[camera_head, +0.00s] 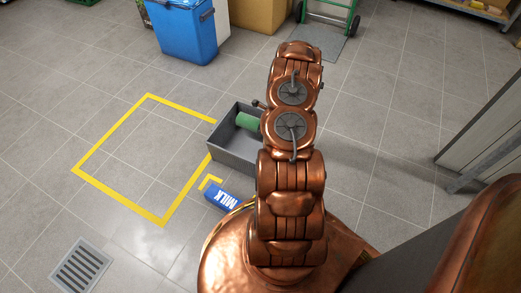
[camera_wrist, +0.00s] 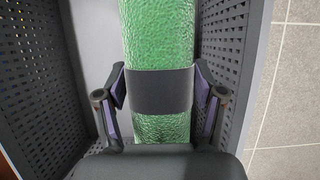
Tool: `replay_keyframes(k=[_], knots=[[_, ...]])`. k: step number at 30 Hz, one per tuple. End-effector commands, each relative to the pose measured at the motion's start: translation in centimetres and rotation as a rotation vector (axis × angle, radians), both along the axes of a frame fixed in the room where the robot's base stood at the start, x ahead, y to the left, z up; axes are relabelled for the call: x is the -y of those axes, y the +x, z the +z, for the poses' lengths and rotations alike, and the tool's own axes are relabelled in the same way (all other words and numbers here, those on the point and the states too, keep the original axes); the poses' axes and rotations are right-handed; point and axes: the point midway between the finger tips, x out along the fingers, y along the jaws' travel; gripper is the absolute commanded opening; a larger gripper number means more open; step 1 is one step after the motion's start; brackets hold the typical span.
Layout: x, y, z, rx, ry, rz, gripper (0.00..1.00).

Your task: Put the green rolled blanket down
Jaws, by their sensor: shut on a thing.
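The green rolled blanket (camera_wrist: 160,35) has a dark band around its middle. My gripper (camera_wrist: 159,88) is shut on it at this band, one finger on each side. Perforated dark grey walls of a crate (camera_wrist: 38,95) stand on both sides of the roll in the wrist view. In the head view the grey crate (camera_head: 233,160) stands on the floor, and one end of the green rolled blanket (camera_head: 246,121) shows within its outline. My arm hides the rest of the roll and the gripper there. I cannot tell whether the roll touches the crate's bottom.
A blue milk carton (camera_head: 222,196) lies on the floor just in front of the crate. A yellow taped square (camera_head: 118,195) to the left is empty. A blue bin (camera_head: 185,35), a tan box (camera_head: 258,14) and a green hand truck (camera_head: 330,17) stand behind.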

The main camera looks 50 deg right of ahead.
Motion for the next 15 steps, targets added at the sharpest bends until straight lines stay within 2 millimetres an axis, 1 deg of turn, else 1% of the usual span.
replay_keyframes(k=[6,9,15], knots=[[0.0,-0.1,-3.7,-0.002,0.002,-0.001,0.17],[0.0,0.0,-5.1,0.0,0.0,0.001,0.17],[0.0,0.0,-6.5,0.001,0.001,-0.001,0.17]])
